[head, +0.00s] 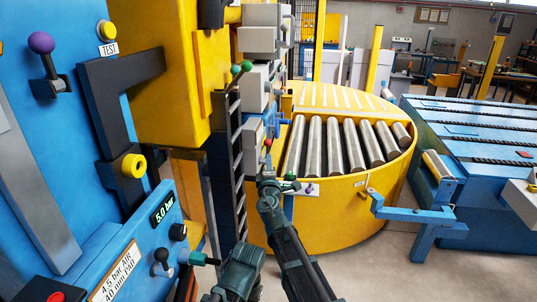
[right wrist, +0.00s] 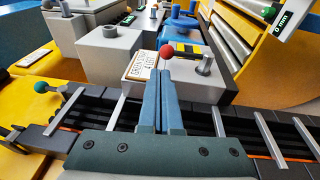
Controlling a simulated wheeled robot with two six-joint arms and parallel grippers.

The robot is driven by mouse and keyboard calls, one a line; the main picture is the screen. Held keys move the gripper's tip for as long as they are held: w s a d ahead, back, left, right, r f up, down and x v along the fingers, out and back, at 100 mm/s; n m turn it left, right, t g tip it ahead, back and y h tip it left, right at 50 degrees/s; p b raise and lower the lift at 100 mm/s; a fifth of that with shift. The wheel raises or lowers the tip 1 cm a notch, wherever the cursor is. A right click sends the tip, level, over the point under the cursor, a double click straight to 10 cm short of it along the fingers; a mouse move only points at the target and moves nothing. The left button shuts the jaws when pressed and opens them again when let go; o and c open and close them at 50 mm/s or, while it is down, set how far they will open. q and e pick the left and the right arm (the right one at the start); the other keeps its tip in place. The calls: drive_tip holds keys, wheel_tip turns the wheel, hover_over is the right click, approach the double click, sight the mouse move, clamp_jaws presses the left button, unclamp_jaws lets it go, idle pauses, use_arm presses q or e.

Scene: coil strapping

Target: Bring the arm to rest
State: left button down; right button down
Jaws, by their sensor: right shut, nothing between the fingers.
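My right arm reaches up from the bottom of the head view, with its dark gripper (head: 266,174) in front of the yellow machine column and left of the roller turntable. In the right wrist view the two blue-grey fingers (right wrist: 164,98) lie together, shut and empty. Their tips show just below a red ball knob (right wrist: 167,52) on a grey box (right wrist: 142,70); I cannot tell whether they touch it. My left gripper is not clearly seen in either view.
A yellow turntable (head: 345,206) with steel rollers stands right of the gripper. A blue panel (head: 60,150) with levers stands at the left. A black ladder-like cable track (head: 236,165) runs close beside the gripper. A blue conveyor (head: 470,130) stands at the right, with open floor (head: 430,275) in front.

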drive_tip(key=s+d+f+m+g+h, duration=0.45)
drive_tip(key=s+d+f+m, duration=0.2)
drive_tip(key=d, duration=0.35)
drive_tip(key=s+d+f+m+g+h, duration=0.3)
drive_tip(key=s+d+f+m+g, duration=0.25)
drive_tip(key=s+d+m, duration=0.35)
drive_tip(key=s+d+f+m+g+y, duration=0.1)
drive_tip(key=s+f+m+g+y, duration=0.15)
drive_tip(key=s+f+g, duration=0.5)
drive_tip(key=s+a+f+n+g+y+b, duration=0.1)
drive_tip(key=s+a+f+y, duration=0.1)
drive_tip(key=s+a, duration=0.5)
drive_tip(key=s+a+f+n+y+b, duration=0.1)
drive_tip(key=s+a+f, duration=0.3)
drive_tip(key=s+a, duration=0.4)
drive_tip(key=shift+s+a+f+n+g+y, duration=0.15)
drive_tip(key=shift+a+f+n+g+y, duration=0.2)
drive_tip(key=shift+n, duration=0.45)
